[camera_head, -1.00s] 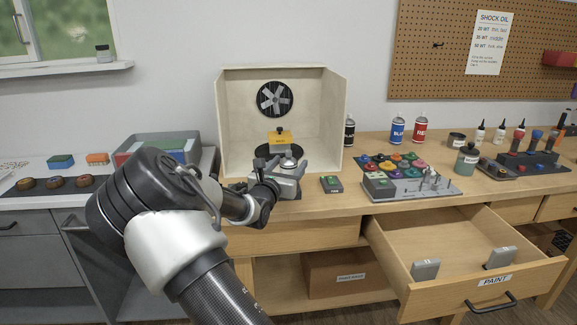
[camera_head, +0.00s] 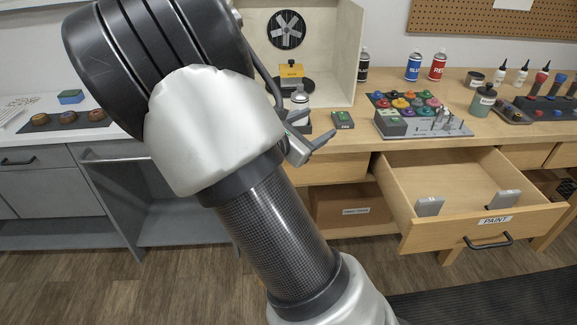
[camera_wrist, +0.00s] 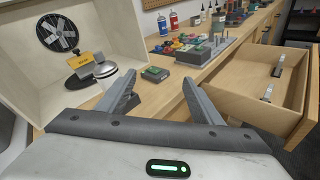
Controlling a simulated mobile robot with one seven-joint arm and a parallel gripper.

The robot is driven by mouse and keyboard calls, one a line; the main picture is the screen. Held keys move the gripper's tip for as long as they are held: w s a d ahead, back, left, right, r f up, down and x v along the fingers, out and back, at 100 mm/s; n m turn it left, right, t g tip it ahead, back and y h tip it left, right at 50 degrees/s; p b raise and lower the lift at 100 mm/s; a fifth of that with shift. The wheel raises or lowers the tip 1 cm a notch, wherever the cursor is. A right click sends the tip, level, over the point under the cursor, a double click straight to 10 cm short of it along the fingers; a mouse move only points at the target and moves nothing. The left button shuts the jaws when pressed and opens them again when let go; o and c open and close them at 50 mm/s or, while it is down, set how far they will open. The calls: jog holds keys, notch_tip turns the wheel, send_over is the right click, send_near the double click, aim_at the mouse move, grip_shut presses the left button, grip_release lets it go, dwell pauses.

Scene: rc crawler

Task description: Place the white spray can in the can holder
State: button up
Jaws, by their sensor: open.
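My gripper (camera_head: 315,128) is open and empty in front of the spray booth, its two fingers apart in the wrist view (camera_wrist: 158,80). A blue-labelled can (camera_head: 413,67), a red-labelled can (camera_head: 437,67) and a dark can (camera_head: 363,66) stand upright at the back of the bench. I cannot tell which thing is the can holder. The open PAINT drawer (camera_head: 458,160) holds two grey pieces, left (camera_head: 429,205) and right (camera_head: 503,198). A silver domed object (camera_wrist: 105,69) near the booth front is partly hidden in the head view.
The spray booth (camera_wrist: 118,22) holds a yellow block (camera_head: 291,70) on a dark stand. A small dark box with a green top (camera_head: 343,120) and a tray of colourful pots (camera_head: 404,101) stand to the right. The open drawer juts out from the bench.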

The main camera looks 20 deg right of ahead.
jog(key=s+a+m+g+y, duration=0.2)
jog(key=s+m+g+y, duration=0.45)
jog(key=s+m, duration=0.9)
jog(key=s+a+r+m+t+y, duration=0.2)
jog(key=s+a+r+y, duration=0.1)
jog(key=s+a, duration=0.2)
jog(key=s+a+r+m+t+y, duration=0.2)
jog(key=s+a, duration=0.4)
jog(key=a, duration=0.4)
jog(key=shift+r+m+y, duration=0.35)
jog(key=shift+r+y, duration=0.3)
jog(key=shift+y, duration=0.5)
